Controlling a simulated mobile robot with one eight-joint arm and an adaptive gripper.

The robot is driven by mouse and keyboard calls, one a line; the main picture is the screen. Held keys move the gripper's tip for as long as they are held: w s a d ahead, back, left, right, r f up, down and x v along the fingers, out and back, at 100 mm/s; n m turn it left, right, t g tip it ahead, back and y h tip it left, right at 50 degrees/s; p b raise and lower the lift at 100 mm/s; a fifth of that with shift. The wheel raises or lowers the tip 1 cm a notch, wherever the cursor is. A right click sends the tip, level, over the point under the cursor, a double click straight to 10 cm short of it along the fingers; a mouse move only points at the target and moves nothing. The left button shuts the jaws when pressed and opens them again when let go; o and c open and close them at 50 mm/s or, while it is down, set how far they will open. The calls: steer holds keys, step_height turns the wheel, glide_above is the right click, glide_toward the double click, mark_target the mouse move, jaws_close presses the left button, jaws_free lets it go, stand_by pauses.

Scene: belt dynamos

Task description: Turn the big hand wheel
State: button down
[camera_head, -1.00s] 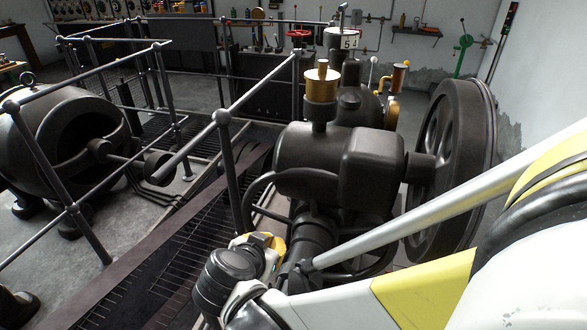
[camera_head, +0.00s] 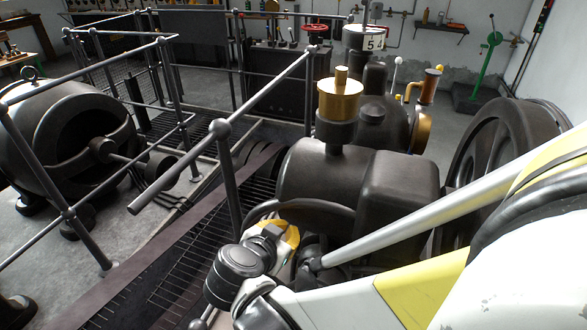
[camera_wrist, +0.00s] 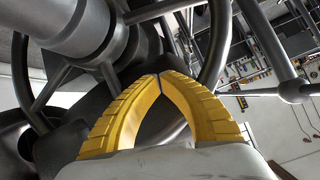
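The big hand wheel shows in the wrist view as a dark metal ring (camera_wrist: 217,50) with spokes and a thick grey hub (camera_wrist: 75,25). In the head view part of its curved rim (camera_head: 305,204) shows at the near end of the dark engine; my arm hides much of the rest. My gripper (camera_wrist: 160,76) has yellow ribbed fingers whose tips meet in front of the wheel. The rim passes close behind the fingers; I cannot tell whether it touches them. In the head view my gripper (camera_head: 287,238) is beside the wheel, partly hidden by my wrist.
The engine body (camera_head: 350,180) carries a brass cup (camera_head: 340,97). A large dark flywheel (camera_head: 500,150) stands at right. A metal railing (camera_head: 228,175) runs close on the left, with a dark generator (camera_head: 75,135) beyond it. Open floor shows at the back.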

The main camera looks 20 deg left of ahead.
steer(key=shift+n+y, duration=0.7)
steer(key=shift+w+a+f+b, duration=0.55)
steer(key=shift+a+f+b, duration=0.5)
steer(key=shift+f, duration=0.45)
steer(key=shift+w+a+f+b, duration=0.6)
steer(key=shift+a+f+b, duration=0.4)
steer(key=shift+f, duration=0.45)
steer(key=shift+w+a+f+b, duration=0.55)
steer(key=shift+a+f+b, duration=0.25)
steer(key=shift+a+f, duration=0.55)
steer(key=shift+d+f, duration=0.1)
steer(key=shift+d, duration=0.1)
steer(key=shift+w+a+f, duration=0.1)
steer(key=shift+a+f, duration=0.15)
steer(key=shift+f, duration=0.45)
